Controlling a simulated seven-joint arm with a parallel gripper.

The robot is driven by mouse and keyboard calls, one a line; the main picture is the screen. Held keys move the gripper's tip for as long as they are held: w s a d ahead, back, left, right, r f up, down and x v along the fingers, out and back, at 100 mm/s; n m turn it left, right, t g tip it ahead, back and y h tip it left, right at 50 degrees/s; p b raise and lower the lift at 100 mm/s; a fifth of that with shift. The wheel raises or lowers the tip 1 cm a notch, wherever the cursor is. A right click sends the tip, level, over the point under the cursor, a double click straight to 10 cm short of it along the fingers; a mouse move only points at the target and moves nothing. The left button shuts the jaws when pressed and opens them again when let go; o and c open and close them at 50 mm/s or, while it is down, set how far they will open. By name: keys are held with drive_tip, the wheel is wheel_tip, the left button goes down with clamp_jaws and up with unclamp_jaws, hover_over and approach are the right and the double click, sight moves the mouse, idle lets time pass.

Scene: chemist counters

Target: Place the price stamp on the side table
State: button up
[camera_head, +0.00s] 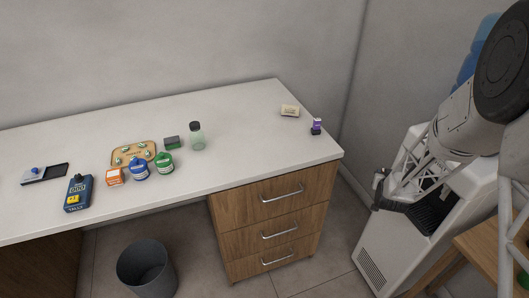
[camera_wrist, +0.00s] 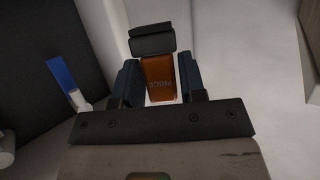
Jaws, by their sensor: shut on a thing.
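In the head view my gripper (camera_head: 381,190) is at the right, in front of the white water dispenser and to the right of the counter's end. The stamp cannot be made out clearly there. A wooden table (camera_head: 490,248), apparently the side table, shows partly at the lower right, behind my arm links.
The white water dispenser (camera_head: 371,250) stands close behind my gripper; its blue tap (camera_wrist: 62,77) shows in the wrist view. The white counter (camera_head: 250,140) holds ink bottles, a purple stamp (camera_head: 316,127) and other small items. A grey bin (camera_head: 146,268) stands on the floor.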

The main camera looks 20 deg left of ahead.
drive_tip(key=s+a+r+n+y, duration=0.1)
drive_tip(key=s+a+r+y, duration=0.2)
drive_tip(key=a, duration=0.4)
drive_tip(key=s+a+r+n+g, duration=0.1)
drive_tip(key=s+a+r+n, duration=0.2)
drive_tip(key=a, duration=0.4)
drive_tip(key=s+a+r+y, duration=0.2)
drive_tip(key=s+a+r, duration=0.25)
drive_tip(key=a, duration=0.25)
drive_tip(key=s+a+r+n+g+y, duration=0.1)
drive_tip(key=s+a+r, duration=0.1)
drive_tip(key=s+a, duration=0.4)
drive_tip(key=s+a+r+n+g+y, duration=0.1)
drive_tip(key=s+a+r+n+y, duration=0.1)
drive_tip(key=s+a, duration=0.5)
drive_tip(key=s+r, duration=0.1)
drive_tip(key=s, duration=0.2)
drive_tip(key=shift+r+n+g, duration=0.3)
drive_tip(key=shift+g, duration=0.1)
drive_tip(key=shift+w+a+f, duration=0.2)
drive_tip(key=shift+w+a, duration=1.25)
drive_tip(key=shift+w, duration=0.4)
drive_tip(key=shift+w+a+f, duration=0.25)
drive_tip(key=shift+w+a, duration=1.15)
drive_tip(key=shift+w, duration=0.45)
drive_tip(key=shift+w+a+f, duration=0.2)
drive_tip(key=shift+w+a, duration=1.25)
drive_tip(key=shift+w, duration=0.4)
